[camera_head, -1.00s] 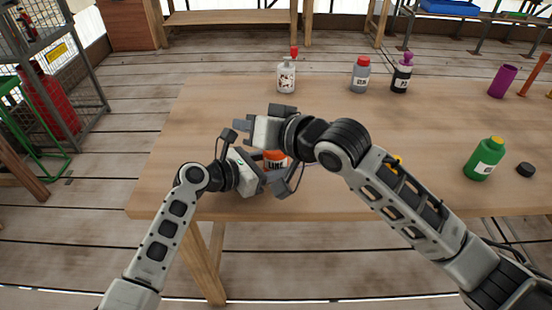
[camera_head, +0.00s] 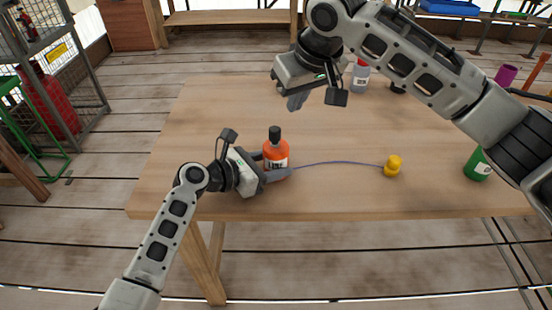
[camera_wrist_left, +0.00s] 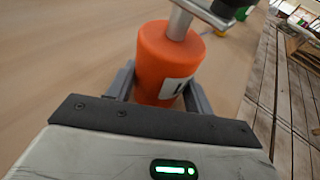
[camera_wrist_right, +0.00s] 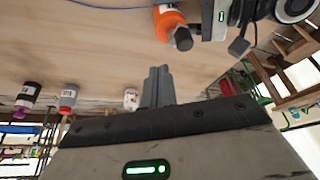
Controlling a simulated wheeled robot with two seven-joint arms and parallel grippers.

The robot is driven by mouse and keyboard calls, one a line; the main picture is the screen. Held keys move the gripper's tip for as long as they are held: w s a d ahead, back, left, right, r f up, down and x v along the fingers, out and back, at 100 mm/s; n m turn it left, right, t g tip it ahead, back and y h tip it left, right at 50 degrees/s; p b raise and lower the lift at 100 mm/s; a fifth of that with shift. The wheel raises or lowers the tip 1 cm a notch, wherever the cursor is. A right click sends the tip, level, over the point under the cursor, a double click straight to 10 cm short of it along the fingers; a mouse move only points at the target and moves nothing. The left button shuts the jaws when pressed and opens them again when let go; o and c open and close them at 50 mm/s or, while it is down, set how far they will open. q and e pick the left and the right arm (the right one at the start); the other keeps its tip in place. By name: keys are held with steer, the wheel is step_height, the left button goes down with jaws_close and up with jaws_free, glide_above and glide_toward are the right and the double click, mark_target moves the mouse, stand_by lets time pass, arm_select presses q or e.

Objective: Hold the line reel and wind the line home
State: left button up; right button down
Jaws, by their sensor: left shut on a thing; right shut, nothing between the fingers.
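An orange line reel (camera_head: 277,155) with a white label and a black knob (camera_head: 274,132) on top stands upright on the table. My left gripper (camera_head: 275,165) is shut around its body; the left wrist view shows the orange reel (camera_wrist_left: 168,60) between both fingers, with a metal crank on top. A thin bluish line (camera_head: 335,163) runs from the reel across the table to a yellow end piece (camera_head: 393,166). My right gripper (camera_head: 305,98) is raised behind and right of the reel, shut and empty; its fingers meet in the right wrist view (camera_wrist_right: 158,85).
A grey red-capped bottle (camera_head: 360,78) stands at the back of the table (camera_head: 210,120). A green bottle (camera_head: 477,166) at the right is partly hidden by my right arm. The table's left side is clear.

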mark_target(278, 131)
steer(key=shift+f, duration=1.8)
steer(key=shift+f, duration=0.15)
stand_by(0.6)
steer(key=shift+f, duration=1.35)
steer(key=shift+a, duration=0.25)
steer(key=shift+a, duration=0.45)
steer(key=shift+s+a, duration=0.55)
steer(key=shift+a, duration=0.35)
stand_by(0.6)
steer(key=shift+s+a, duration=0.1)
steer(key=shift+s, duration=0.15)
